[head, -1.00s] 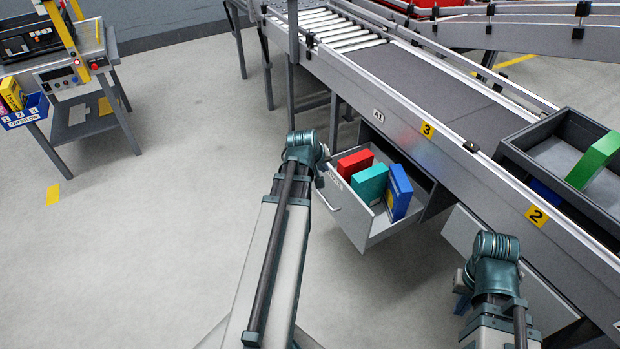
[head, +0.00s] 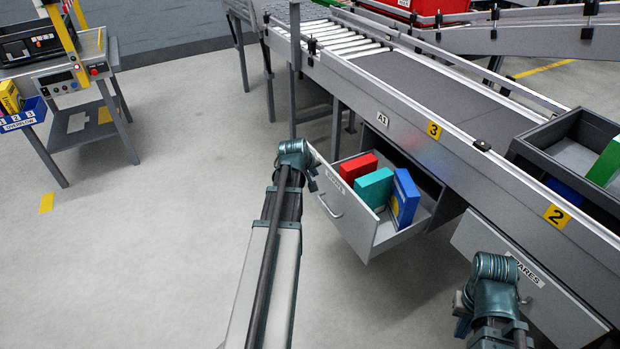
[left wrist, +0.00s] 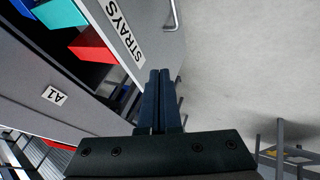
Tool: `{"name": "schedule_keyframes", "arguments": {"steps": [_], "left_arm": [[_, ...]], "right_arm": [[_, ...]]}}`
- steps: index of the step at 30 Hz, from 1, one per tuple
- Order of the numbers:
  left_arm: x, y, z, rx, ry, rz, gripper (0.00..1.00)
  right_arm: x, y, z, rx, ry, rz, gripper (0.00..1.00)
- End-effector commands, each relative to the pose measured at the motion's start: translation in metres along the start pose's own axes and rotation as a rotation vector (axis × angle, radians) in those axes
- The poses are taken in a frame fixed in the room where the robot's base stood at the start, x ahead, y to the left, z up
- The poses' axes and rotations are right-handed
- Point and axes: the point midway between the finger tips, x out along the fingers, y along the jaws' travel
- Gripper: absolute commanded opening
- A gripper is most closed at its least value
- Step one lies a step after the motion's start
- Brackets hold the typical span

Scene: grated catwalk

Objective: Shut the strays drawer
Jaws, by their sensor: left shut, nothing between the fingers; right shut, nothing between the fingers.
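The strays drawer (head: 357,238) stands open under the conveyor, pulled out to the left. It holds a red box (head: 358,168), a teal box (head: 374,188) and a blue box (head: 404,198). Its front carries a STRAYS label (left wrist: 125,29) and a bar handle, seen in the left wrist view. My left gripper (left wrist: 165,75) is shut and empty, with its fingertips beside the label end of the drawer front; I cannot tell whether they touch. In the head view its fingers are mostly hidden by the wrist. My right gripper (head: 463,305) is largely hidden behind its wrist, near the spares drawer.
The closed-looking spares drawer (head: 530,275) is at the right. The conveyor (head: 420,95) runs above both drawers. A grey tray (head: 540,150) with a green box sits on it. A workbench (head: 80,70) stands at the far left. The floor between is clear.

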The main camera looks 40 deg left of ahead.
Motion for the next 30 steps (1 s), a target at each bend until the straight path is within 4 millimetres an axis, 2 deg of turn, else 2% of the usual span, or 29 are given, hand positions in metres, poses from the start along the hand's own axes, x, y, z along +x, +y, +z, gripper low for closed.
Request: {"name": "schedule_keyframes", "arguments": {"steps": [1,2,4,10,30], "left_arm": [[0.015,-0.002,0.001,0.001,0.000,0.000,0.00],[0.019,-0.002,0.001,0.002,0.000,0.000,0.00],[0.018,0.013,-0.001,0.003,-0.001,0.001,0.00],[0.027,0.031,-0.001,0.002,-0.001,0.000,0.00],[0.032,0.042,0.000,0.001,-0.001,0.001,0.00]], "right_arm": [[0.013,-0.001,-0.001,-0.001,0.000,0.001,0.00],[0.016,-0.001,-0.001,-0.001,0.000,0.002,0.00],[0.008,0.000,-0.001,-0.001,0.000,0.002,0.00],[0.008,0.000,-0.001,-0.001,0.000,0.002,0.00],[0.008,0.000,-0.001,0.000,0.000,0.002,0.00]]}}
